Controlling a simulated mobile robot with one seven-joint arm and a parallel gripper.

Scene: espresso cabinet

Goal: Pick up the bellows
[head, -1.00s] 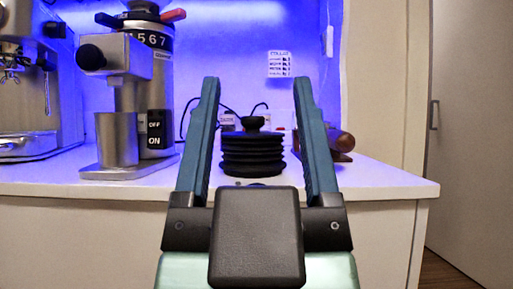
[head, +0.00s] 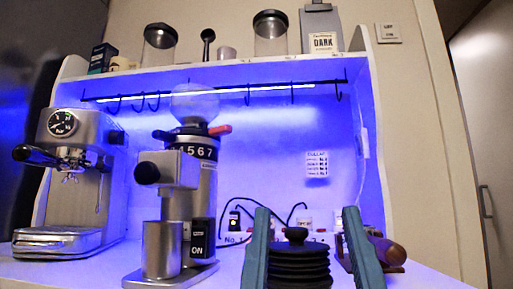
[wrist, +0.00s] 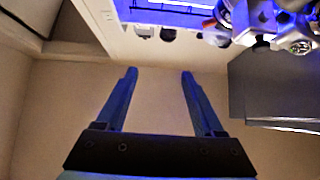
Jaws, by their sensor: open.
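The black bellows (head: 298,266), ribbed with a round knob on top, stands upright on the white counter, low in the head view. My gripper (head: 306,212) is open, and its two teal fingers frame the bellows from left and right in the head view. The fingers are on the near side of it and do not hold it. In the wrist view my gripper (wrist: 158,72) is empty, with bare cabinet front between and beyond the fingers. A small dark shape near the counter edge there seems to be the bellows, but it is unclear.
The coffee grinder (head: 180,205) with a metal cup stands left of the bellows, and the espresso machine (head: 85,190) farther left. A wooden-handled tool (head: 387,250) lies close on the right. Sockets and cables are behind. A shelf (head: 220,72) with jars is above.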

